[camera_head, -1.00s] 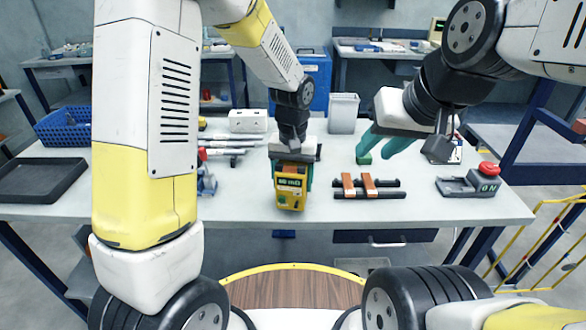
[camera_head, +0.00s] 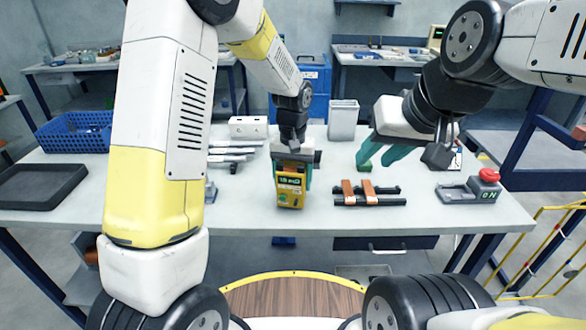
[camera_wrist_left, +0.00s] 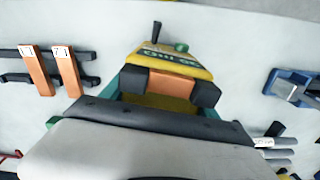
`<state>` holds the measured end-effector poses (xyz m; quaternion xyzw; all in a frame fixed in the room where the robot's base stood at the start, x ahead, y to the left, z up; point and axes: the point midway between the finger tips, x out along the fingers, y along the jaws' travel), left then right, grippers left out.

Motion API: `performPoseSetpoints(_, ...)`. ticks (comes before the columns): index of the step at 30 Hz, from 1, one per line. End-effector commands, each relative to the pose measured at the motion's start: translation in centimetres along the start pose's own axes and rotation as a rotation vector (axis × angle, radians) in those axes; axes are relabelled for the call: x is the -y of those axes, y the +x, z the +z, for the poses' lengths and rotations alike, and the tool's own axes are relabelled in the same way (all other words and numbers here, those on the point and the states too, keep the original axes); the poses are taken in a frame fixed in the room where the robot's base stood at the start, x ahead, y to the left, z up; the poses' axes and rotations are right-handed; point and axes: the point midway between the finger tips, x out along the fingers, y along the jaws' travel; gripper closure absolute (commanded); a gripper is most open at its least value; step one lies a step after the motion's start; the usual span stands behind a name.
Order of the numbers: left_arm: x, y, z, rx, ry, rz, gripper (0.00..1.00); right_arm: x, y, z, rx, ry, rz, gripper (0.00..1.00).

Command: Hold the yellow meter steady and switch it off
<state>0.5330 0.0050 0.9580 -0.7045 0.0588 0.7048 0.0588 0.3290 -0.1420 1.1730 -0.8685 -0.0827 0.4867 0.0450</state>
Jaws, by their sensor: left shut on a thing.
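The yellow meter (camera_head: 290,190) stands near the front middle of the grey table in the head view, its dark display facing me. My left gripper (camera_head: 292,170) comes down on it from above and is shut on it, with teal fingers at its sides. The meter's switch position is too small to tell. My right gripper (camera_head: 378,155) hangs to the right of the meter, above the table, its teal fingers apart and empty.
Copper-coloured bars on black rails (camera_head: 369,195) lie right of the meter. A red-button box (camera_head: 480,186) sits at the right edge. A black tray (camera_head: 40,184) and blue basket (camera_head: 78,132) are left.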

Motion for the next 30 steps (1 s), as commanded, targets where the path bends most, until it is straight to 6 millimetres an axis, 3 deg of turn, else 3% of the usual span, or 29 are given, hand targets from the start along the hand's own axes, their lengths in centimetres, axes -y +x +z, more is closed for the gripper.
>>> performPoseSetpoints(30,0.0,1.1,0.0,0.000,0.001,0.000,1.00,0.0,0.0,0.0,0.000,0.000,0.000,0.66)
